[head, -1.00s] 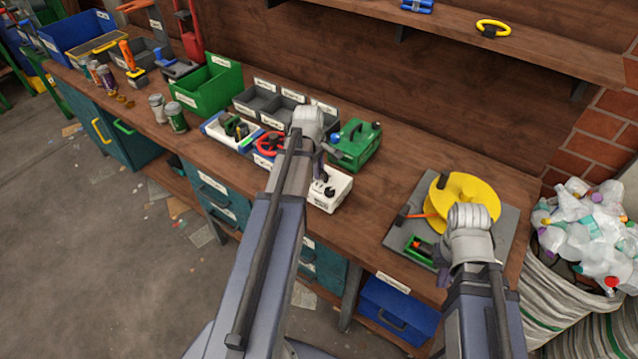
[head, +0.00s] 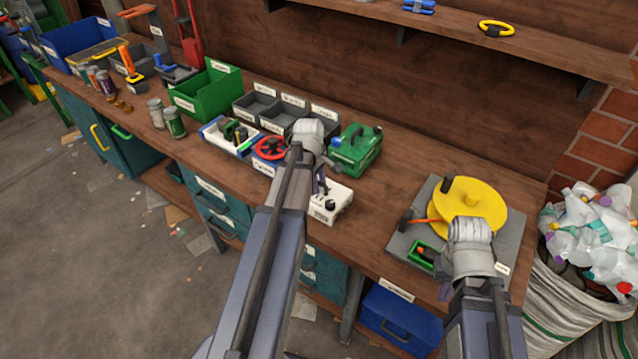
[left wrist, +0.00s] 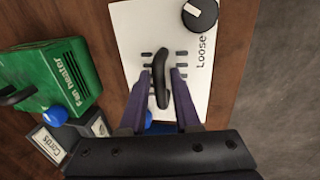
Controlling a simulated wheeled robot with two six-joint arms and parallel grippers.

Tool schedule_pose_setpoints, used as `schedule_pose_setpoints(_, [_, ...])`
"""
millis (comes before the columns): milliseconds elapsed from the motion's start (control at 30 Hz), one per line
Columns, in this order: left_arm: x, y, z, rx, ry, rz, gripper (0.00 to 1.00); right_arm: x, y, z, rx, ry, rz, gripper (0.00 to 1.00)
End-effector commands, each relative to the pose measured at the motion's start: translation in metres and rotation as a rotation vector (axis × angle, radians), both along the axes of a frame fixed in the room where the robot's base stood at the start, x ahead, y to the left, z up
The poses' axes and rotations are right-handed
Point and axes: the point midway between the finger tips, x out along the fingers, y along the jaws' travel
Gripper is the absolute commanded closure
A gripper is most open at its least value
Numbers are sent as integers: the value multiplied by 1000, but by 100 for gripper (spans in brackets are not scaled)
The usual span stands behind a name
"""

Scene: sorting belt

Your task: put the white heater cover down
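The white heater cover (head: 345,210) is a flat white panel with a black knob. It appears to rest on the bench near the front edge. In the left wrist view the cover (left wrist: 130,35) shows a black handle (left wrist: 160,80), a knob and the printed word "Loose". My left gripper (head: 321,188) is right above it. In the left wrist view its fingers (left wrist: 160,90) stand on either side of the handle, with narrow gaps, so it looks open. My right gripper's fingers are mostly hidden behind its wrist (head: 470,245), in front of the yellow disc.
A green fan heater (head: 357,150) stands behind the cover. A white tray (head: 225,135) and a red wheel (head: 270,147) lie to its left. A grey board (head: 400,245) with a yellow disc (head: 468,207) is to the right. Bare bench lies between cover and board.

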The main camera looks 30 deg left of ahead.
Motion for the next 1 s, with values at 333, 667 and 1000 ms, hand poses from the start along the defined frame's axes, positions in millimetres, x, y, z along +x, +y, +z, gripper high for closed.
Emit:
schedule_pose_setpoints(333, [0, 0, 0, 0, 0, 0, 54, 0, 0, 0, 0, 0, 0, 100])
schedule_pose_setpoints(667, [-2, 0, 16, 0, 0, 0, 54, 0, 0, 16, 0, 0, 0, 100])
schedule_pose_setpoints(1000, [-11, 1, 64, 0, 0, 0, 54, 0, 0, 64, 0, 0, 0, 100])
